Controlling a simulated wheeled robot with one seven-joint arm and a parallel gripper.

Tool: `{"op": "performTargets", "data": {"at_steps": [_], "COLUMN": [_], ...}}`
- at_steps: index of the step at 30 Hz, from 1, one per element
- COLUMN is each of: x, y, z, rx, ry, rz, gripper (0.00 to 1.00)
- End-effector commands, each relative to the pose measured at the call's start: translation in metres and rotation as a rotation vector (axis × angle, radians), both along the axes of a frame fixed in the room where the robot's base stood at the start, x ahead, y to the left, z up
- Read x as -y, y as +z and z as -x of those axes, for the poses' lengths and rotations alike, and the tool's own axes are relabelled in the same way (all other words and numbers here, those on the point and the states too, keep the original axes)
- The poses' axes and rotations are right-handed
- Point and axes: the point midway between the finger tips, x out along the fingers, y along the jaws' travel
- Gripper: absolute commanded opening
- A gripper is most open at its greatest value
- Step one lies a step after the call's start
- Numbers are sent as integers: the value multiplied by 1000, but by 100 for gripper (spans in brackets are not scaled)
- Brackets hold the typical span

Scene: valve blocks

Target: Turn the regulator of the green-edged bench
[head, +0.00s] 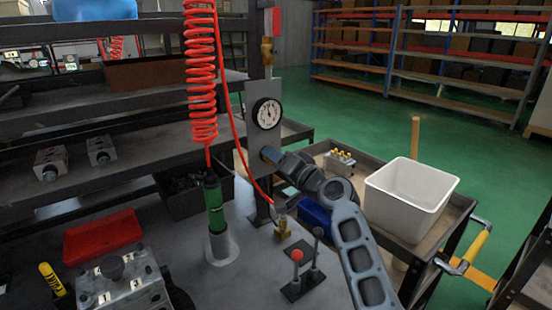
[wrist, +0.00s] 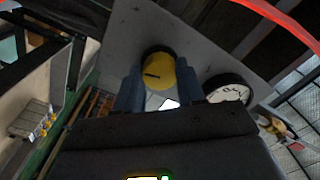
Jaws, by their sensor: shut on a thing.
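The regulator's yellow knob (wrist: 160,74) with a dark slot shows in the wrist view, set against a grey panel (wrist: 205,25). My gripper (wrist: 158,88) has its two blue fingers on either side of the knob and is shut on it. In the head view my gripper (head: 270,155) reaches the upright grey panel (head: 240,150) from the right, just below the round gauge (head: 267,113). There the knob is hidden by my gripper. The gauge also shows right of the knob in the wrist view (wrist: 228,92). I cannot make out a green edge on the bench (head: 200,285).
A coiled red hose (head: 201,75) hangs left of the panel, above a green cylinder (head: 214,205). Two small levers (head: 305,275) stand on the bench below my arm. A cart with a white bin (head: 410,198) is at the right. Green floor lies open beyond it.

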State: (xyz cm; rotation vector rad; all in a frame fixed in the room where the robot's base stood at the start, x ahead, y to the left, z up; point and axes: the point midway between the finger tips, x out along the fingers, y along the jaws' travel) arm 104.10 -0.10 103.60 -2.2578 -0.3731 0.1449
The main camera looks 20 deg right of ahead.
Motion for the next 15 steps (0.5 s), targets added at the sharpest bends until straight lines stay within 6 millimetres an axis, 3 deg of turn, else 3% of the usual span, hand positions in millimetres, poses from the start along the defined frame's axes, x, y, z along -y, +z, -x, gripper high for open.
{"op": "performTargets", "data": {"at_steps": [15], "x": [1], "y": [0], "z": [0], "rx": [-154], "ry": [-1], "rz": [-469], "gripper": [8]}}
